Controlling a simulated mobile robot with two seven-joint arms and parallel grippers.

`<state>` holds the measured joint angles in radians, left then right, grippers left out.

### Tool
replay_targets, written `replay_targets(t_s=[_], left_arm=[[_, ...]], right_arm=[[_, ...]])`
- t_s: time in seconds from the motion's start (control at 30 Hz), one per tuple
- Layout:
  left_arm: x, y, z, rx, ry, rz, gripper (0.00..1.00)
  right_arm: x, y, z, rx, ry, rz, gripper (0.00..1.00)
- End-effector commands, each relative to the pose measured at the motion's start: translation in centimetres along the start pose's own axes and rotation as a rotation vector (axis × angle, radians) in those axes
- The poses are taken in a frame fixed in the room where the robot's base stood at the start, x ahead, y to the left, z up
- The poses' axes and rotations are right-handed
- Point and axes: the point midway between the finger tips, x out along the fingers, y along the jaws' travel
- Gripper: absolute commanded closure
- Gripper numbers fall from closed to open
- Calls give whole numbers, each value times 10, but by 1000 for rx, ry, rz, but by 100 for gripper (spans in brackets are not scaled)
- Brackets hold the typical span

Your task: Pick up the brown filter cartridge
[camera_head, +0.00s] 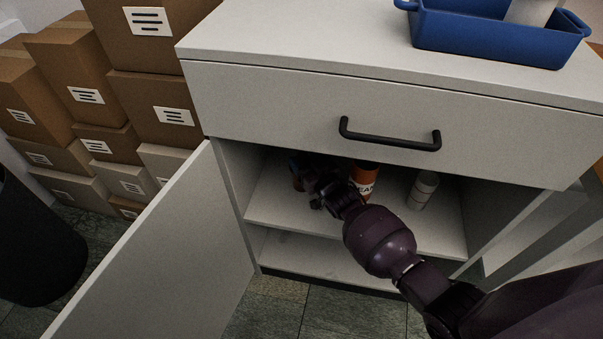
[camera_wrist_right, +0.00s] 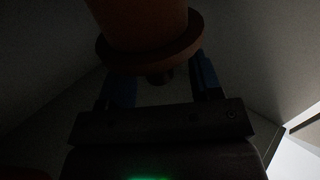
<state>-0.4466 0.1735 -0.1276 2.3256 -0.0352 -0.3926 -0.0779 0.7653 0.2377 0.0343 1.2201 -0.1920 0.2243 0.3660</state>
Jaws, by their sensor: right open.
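The brown filter cartridge (camera_wrist_right: 143,22) fills the top of the right wrist view, with a wide flange at its lower end. My right gripper (camera_wrist_right: 163,80) is open, and its blue-padded fingers lie on either side of the flange. I cannot tell whether they touch it. In the head view my right gripper (camera_head: 304,175) is inside the open cabinet, above its upper shelf. Only a small brownish part of the cartridge (camera_head: 296,181) shows there, mostly hidden by the gripper. My left gripper is not in view.
The open cabinet door (camera_head: 150,260) stands at left. The drawer with a black handle (camera_head: 390,140) is above. A blue tray (camera_head: 490,38) sits on top.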

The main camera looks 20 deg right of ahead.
Motion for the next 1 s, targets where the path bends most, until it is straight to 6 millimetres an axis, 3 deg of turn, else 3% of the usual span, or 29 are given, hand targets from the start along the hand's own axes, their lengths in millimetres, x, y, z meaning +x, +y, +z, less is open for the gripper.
replay_targets(t_s=[0.2,0.43,0.83,1.0], left_arm=[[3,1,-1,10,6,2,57],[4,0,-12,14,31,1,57],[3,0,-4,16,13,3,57],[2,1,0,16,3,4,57]], right_arm=[[14,1,3,0,-5,1,41],[15,1,1,0,-2,1,41],[14,1,1,0,-2,1,100],[15,1,0,0,-1,1,100]])
